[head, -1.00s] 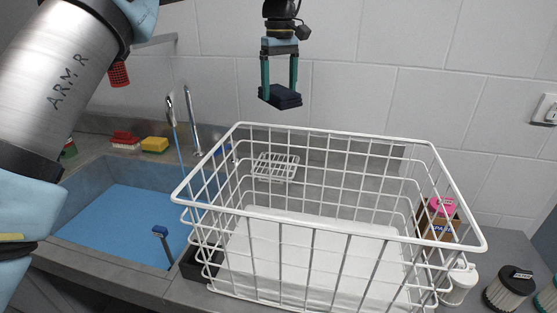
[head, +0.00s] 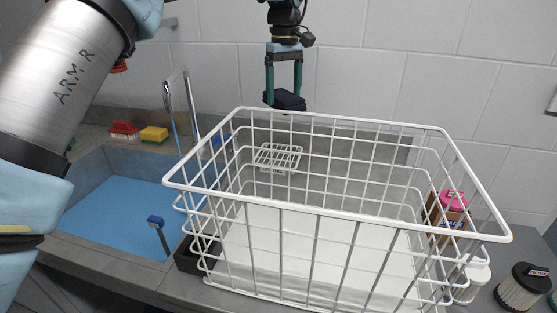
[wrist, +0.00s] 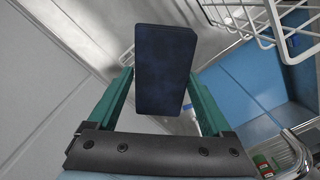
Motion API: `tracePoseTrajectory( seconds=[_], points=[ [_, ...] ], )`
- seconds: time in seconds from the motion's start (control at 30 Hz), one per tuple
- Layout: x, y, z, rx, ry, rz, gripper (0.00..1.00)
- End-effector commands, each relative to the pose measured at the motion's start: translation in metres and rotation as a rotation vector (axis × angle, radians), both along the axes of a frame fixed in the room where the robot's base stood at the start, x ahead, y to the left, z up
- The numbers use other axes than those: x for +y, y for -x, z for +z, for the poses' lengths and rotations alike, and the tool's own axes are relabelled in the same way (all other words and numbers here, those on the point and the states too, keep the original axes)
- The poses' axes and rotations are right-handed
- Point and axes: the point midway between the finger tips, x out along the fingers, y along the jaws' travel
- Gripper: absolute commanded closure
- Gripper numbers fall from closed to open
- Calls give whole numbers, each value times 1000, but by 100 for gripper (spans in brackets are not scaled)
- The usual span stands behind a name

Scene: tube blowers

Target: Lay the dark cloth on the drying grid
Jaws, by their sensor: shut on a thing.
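The folded dark navy cloth (head: 287,101) is between the fingers of my gripper (head: 285,92), which is shut on it. In the head view it hangs in the air just above the line of the white basket's back rim. In the wrist view the cloth (wrist: 165,70) fills the gap between the green fingers of my gripper (wrist: 162,95). The drying grid (head: 277,157) is a small white wire rack on the grey counter, seen through the basket's wires. It looks empty. My gripper is above it in the picture; the exact height and depth offset are unclear.
A large white wire basket (head: 330,215) stands in front of the grid. The blue-floored sink (head: 115,220) lies left, with a tall faucet (head: 187,100), red brush (head: 123,129) and yellow sponge (head: 154,134). The tiled wall (head: 430,80) is behind. A pink-topped item (head: 453,200) stands right.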

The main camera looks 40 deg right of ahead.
Motion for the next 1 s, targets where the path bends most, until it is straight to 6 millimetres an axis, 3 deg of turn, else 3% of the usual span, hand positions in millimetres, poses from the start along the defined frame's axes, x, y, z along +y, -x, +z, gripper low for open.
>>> tracePoseTrajectory(
  seconds=[0.03, 0.3, 0.53, 0.8, 1.0],
  points=[
    [0, 0, -16, 1, -1, 0, 78],
    [0, 0, -70, 0, -1, -1, 78],
    [0, 0, -94, 2, -2, 1, 78],
    [1, 0, -138, 2, -2, 0, 78],
    [1, 0, -154, 1, -2, 0, 78]
  ],
)
